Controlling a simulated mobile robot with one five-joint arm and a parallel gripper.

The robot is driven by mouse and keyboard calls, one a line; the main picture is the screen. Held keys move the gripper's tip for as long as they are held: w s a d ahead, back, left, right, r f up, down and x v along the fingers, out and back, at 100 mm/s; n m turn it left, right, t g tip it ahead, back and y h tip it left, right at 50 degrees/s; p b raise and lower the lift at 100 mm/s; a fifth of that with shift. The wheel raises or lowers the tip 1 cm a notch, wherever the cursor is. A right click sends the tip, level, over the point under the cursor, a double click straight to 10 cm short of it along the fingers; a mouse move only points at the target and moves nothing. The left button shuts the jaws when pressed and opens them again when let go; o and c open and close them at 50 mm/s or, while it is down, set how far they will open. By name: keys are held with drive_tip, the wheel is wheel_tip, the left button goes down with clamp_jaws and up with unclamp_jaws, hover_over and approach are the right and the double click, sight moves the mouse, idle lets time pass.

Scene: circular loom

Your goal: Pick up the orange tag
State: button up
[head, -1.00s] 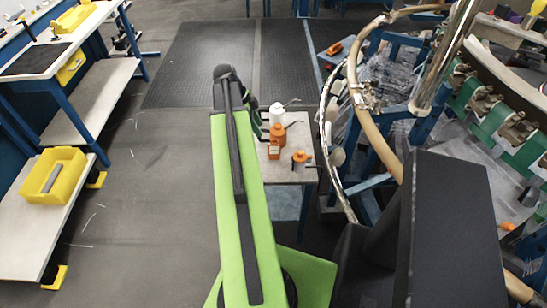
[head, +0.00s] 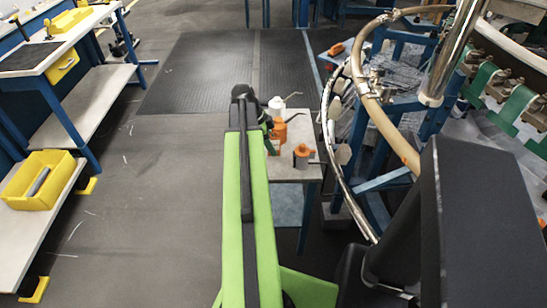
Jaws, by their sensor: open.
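The small table (head: 312,171) stands ahead, just right of my arm. A white-topped bottle (head: 276,104), an orange oil can (head: 280,128) and a shorter orange container (head: 301,156) with a dark spout stand on it. I cannot make out the orange tag for sure; my green and black arm covers the left part of this tabletop. My gripper is hidden behind the arm, with only small dark parts showing beside the orange can. I cannot see it touching or holding anything.
The circular loom (head: 400,100), with its hoses and blue frame, stands close on the right. A blue-legged workbench (head: 60,50) and a lower shelf with a yellow bin (head: 40,180) are on the left. The grey floor (head: 150,200) between them is clear.

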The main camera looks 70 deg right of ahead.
drive_tip(key=shift+b+x, duration=0.3)
drive_tip(key=shift+x, duration=0.65)
drive_tip(key=shift+r, duration=0.2)
drive_tip(key=shift+c, duration=0.4)
drive_tip(key=shift+w, duration=0.1)
clamp_jaws()
